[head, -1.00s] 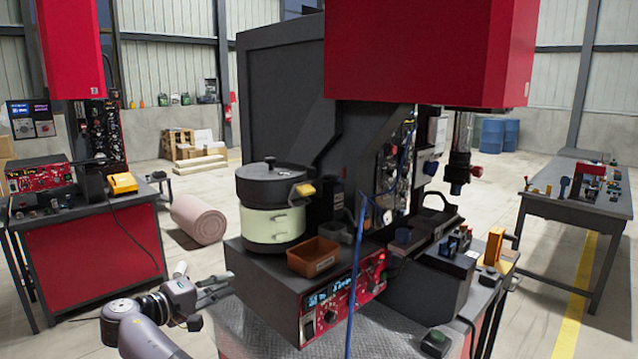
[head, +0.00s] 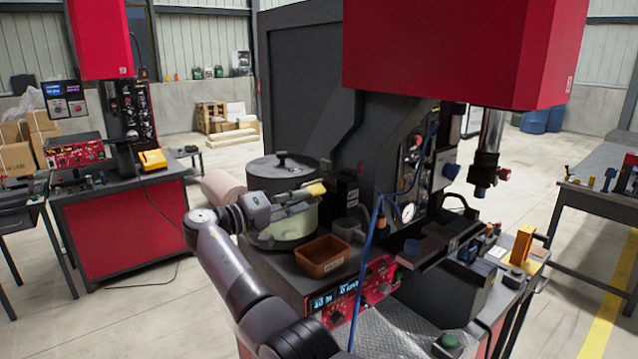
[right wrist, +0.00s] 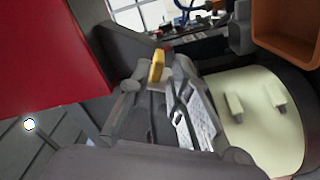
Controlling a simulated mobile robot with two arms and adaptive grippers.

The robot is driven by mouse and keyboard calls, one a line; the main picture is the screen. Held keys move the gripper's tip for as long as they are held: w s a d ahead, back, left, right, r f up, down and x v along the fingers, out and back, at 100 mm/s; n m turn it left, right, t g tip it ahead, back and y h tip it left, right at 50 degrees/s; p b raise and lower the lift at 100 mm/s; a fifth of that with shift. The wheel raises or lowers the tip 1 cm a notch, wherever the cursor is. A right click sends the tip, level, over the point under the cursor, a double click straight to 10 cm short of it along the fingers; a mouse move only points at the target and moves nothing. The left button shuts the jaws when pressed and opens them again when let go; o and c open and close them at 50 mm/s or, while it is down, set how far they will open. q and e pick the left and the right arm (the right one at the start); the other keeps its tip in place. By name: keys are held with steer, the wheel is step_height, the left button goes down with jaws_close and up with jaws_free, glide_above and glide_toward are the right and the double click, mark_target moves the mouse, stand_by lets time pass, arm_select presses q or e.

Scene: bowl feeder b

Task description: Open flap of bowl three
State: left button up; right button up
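Contact is not clear. The bowl's pale wall (right wrist: 255,115) shows to the right there. My left gripper is not in view.
An orange-brown bin (head: 323,257) sits right of the bowl, on the machine above a red control panel (head: 350,293). A blue cable (head: 368,245) hangs in front. A large red housing (head: 455,50) overhangs the machine. Open floor lies to the left.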

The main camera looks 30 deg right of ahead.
mark_target(317, 190)
steer(key=d, duration=0.1)
steer(key=d+p, duration=0.1)
steer(key=d, duration=0.1)
steer(key=d+p, duration=0.1)
steer(key=d, duration=0.1)
steer(key=shift+w+d+r, duration=0.1)
steer(key=shift+w+r, duration=0.05)
steer(key=shift+w, duration=0.1)
steer(key=shift+d, duration=0.4)
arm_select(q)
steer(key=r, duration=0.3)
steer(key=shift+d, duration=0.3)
arm_select(e)
jaws_close()
